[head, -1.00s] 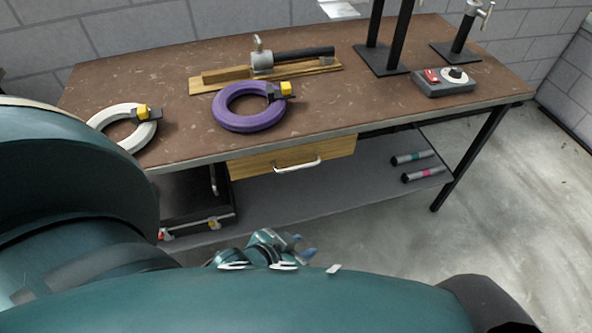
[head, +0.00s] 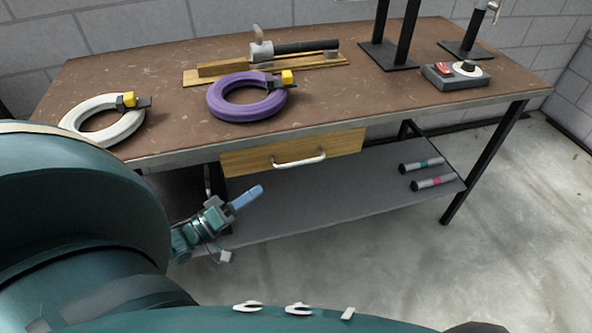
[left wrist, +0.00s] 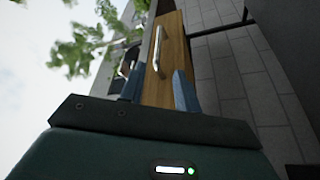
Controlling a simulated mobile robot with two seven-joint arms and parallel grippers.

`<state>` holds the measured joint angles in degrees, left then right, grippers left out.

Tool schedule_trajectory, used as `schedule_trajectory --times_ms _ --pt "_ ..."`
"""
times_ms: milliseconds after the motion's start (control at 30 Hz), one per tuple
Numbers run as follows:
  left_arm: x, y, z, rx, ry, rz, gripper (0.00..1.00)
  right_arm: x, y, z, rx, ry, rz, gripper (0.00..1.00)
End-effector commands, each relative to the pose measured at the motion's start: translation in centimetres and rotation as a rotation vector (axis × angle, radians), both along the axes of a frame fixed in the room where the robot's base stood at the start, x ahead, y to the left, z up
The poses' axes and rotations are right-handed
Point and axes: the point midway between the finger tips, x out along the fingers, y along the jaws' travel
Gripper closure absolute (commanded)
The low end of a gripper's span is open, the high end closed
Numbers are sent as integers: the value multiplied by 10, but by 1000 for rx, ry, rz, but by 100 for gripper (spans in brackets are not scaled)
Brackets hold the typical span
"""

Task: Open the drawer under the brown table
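The wooden drawer (head: 247,160) hangs under the front edge of the brown table (head: 345,95), and its front looks flush and shut. Its silver bar handle (head: 299,161) is in the middle of the front. My left gripper (head: 247,197) is below and left of the handle, apart from it. In the left wrist view, the fingers of my left gripper (left wrist: 158,90) are spread with nothing between them. The drawer (left wrist: 176,50) and the handle (left wrist: 158,50) show beyond them. My right gripper is not in view.
A white cable ring (head: 72,123), a purple ring (head: 218,105), a clamp tool (head: 300,48) and a control box (head: 440,78) lie on the tabletop. A lower shelf (head: 340,180) holds two metal cylinders (head: 432,183). The floor in front is clear.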

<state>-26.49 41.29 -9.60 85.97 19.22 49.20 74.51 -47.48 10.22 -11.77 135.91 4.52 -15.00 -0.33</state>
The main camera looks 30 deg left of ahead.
Motion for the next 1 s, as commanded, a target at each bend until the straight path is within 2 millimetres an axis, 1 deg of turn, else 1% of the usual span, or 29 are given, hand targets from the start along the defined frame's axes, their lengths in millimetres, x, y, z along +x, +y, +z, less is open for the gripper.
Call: schedule_trajectory --times_ms 67,167,267,500,700,833,1000 --pt "4 1 2 -12 -10 -6 67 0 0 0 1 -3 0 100" --pt "15 -3 6 -16 -13 -6 67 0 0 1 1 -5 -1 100" --pt "33 -10 11 -16 -14 -6 67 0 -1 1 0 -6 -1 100" --pt "80 -28 21 -14 -14 -5 67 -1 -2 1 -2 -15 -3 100" --pt "107 -39 27 -14 -11 -5 67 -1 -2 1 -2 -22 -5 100" --pt "116 -42 28 -13 -9 -5 67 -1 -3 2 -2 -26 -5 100" --pt "119 -43 29 -12 -7 -5 67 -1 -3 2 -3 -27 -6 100"
